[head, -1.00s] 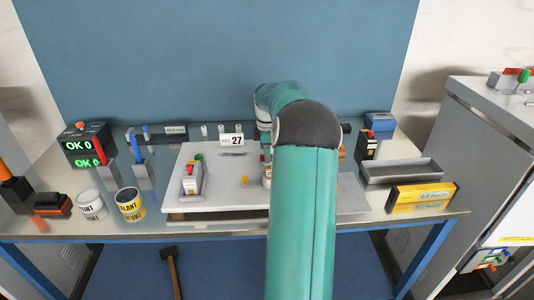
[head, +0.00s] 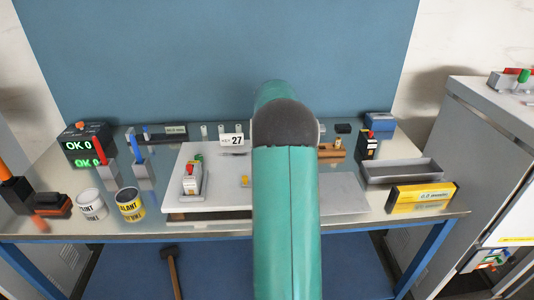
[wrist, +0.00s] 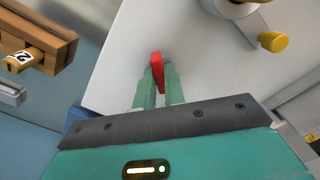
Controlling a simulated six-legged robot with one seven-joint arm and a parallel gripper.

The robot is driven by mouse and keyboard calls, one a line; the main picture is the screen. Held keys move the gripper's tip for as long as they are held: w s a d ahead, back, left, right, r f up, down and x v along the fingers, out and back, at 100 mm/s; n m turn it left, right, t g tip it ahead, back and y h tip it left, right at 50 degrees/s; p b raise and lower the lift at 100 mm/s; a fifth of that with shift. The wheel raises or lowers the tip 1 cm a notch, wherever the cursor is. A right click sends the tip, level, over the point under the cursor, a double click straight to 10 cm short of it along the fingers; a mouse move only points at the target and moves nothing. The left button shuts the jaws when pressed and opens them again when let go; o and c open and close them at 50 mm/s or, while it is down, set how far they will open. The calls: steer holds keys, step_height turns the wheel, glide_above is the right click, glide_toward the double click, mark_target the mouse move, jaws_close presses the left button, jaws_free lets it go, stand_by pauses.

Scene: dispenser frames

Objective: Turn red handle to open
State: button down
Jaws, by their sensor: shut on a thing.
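The red handle (wrist: 157,62) shows in the wrist view as a narrow red bar over the pale plate. My gripper (wrist: 158,78) has its two green fingers on either side of the bar and is shut on it. The fingers hide its lower part, and I cannot tell how it is mounted. In the head view my own arm hides the gripper and this handle. A yellow knob (wrist: 273,41) on a grey stem stands apart from the gripper at the upper right of the wrist view. It also shows left of my arm in the head view (head: 244,181).
The white plate (head: 222,187) lies mid-bench. A small dispenser with a red top (head: 191,180) stands on its left. Cans (head: 130,204) stand left; a grey tray (head: 403,172) lies right.

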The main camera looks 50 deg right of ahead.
steer(key=m, duration=0.5)
steer(key=shift+r+m, duration=0.1)
steer(key=shift+m, duration=2.2)
steer(key=c, duration=1.5)
jaws_free()
step_height(320, 180, up, 14)
steer(key=shift+f, duration=0.15)
